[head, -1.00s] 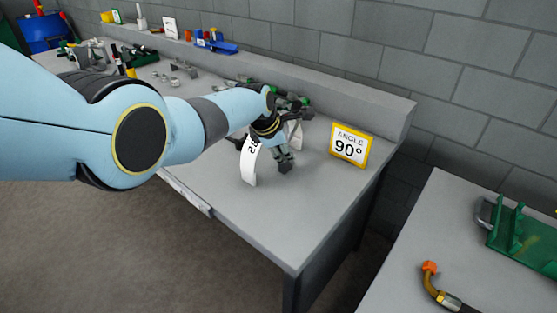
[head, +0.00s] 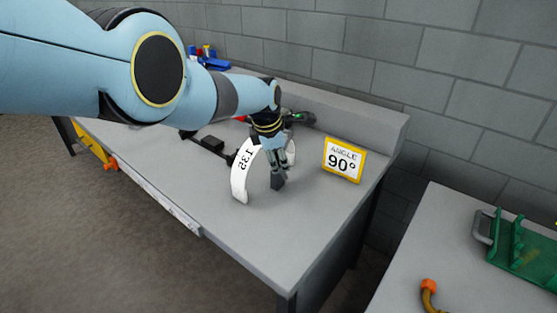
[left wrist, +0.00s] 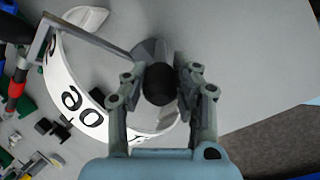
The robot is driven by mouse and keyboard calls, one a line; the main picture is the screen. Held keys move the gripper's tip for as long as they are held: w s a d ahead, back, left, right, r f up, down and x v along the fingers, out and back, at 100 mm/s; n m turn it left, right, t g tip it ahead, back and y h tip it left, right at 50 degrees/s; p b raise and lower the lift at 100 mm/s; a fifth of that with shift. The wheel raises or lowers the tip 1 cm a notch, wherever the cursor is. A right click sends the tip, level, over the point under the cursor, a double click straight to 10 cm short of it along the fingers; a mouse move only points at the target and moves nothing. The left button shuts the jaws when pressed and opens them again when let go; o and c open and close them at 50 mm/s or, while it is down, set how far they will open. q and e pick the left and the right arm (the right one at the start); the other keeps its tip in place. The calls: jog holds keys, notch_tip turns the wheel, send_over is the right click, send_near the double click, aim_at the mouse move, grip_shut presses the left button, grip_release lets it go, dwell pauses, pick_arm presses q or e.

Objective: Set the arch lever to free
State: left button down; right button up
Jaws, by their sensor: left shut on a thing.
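A white curved arch scale (head: 240,178) stands on the grey bench, with "135" readable on it. In the left wrist view the arch scale (left wrist: 84,88) curves at the left, with part of a "90" showing. My left gripper (head: 280,172) is beside the scale, pointing down. In the left wrist view my left gripper (left wrist: 158,88) is shut on a dark round-ended lever handle (left wrist: 157,82). The handle's lower end (head: 278,183) shows below the fingers in the head view. The lever's pivot is hidden. My right gripper is not in view.
A yellow-framed sign (head: 343,160) reading "ANGLE 90°" stands right of the gripper. A dark bar (head: 208,144) lies left of the scale. The bench front is clear. A second bench (head: 410,250) at the right holds a green fixture (head: 525,240) and an orange-capped hose (head: 429,288).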

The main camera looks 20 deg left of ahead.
pick_arm(q)
jog(key=shift+w+d+r, duration=0.15)
jog(key=shift+w+r, duration=0.05)
jog(key=c, duration=1.2)
grip_release()
jog(key=shift+c, duration=0.2)
jog(key=shift+f, duration=0.15)
jog(key=shift+s+r, duration=0.1)
jog(key=shift+r, duration=0.35)
jog(key=d+v, duration=0.1)
jog(key=v, duration=1)
jog(key=shift+a, duration=0.5)
jog(key=shift+s, duration=0.15)
